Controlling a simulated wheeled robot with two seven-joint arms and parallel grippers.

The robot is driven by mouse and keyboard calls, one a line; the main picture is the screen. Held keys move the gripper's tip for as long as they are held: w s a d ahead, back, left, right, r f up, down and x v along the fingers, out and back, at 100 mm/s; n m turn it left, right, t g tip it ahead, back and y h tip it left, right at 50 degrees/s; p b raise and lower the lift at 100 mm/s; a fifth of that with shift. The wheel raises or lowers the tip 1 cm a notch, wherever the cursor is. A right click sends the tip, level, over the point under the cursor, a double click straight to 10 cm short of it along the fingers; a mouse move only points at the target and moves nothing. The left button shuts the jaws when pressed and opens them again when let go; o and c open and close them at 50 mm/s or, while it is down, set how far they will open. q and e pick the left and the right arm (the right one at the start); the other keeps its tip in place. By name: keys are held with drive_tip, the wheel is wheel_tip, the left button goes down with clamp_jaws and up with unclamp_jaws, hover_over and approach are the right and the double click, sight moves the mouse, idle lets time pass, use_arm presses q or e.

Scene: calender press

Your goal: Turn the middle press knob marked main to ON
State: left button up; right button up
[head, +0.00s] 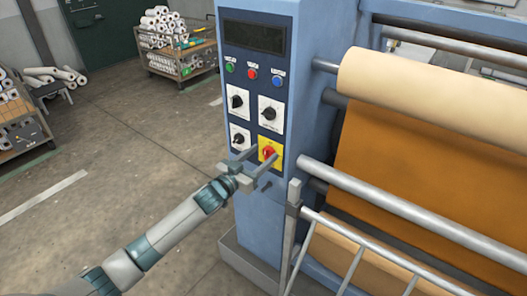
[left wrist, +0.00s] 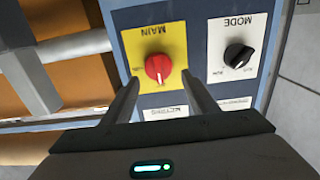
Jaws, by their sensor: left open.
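The main knob (head: 268,152) is a red rotary knob on a yellow plate, low on the right of the press's control panel. In the left wrist view the red knob (left wrist: 158,67) sits on the yellow plate marked MAIN (left wrist: 157,45). My left gripper (head: 260,157) is open in front of the yellow plate. In the left wrist view its two fingers point at the panel, one on each side below the knob, and do not visibly touch it. The knob's exact setting is hard to read. My right gripper is not in view.
Beside the main knob is a black MODE knob (left wrist: 238,55), with two more black knobs above on the panel. Coloured buttons (head: 251,74) and a dark display (head: 254,38) are higher up. Metal rails (head: 400,210) and the fabric roll (head: 430,95) stand right of the gripper.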

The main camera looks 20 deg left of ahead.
use_arm(q)
drive_tip(key=shift+w+d, duration=0.2)
drive_tip(key=shift+w, duration=0.5)
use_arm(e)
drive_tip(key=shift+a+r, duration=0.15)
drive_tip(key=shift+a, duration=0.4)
use_arm(q)
drive_tip(key=c, duration=1)
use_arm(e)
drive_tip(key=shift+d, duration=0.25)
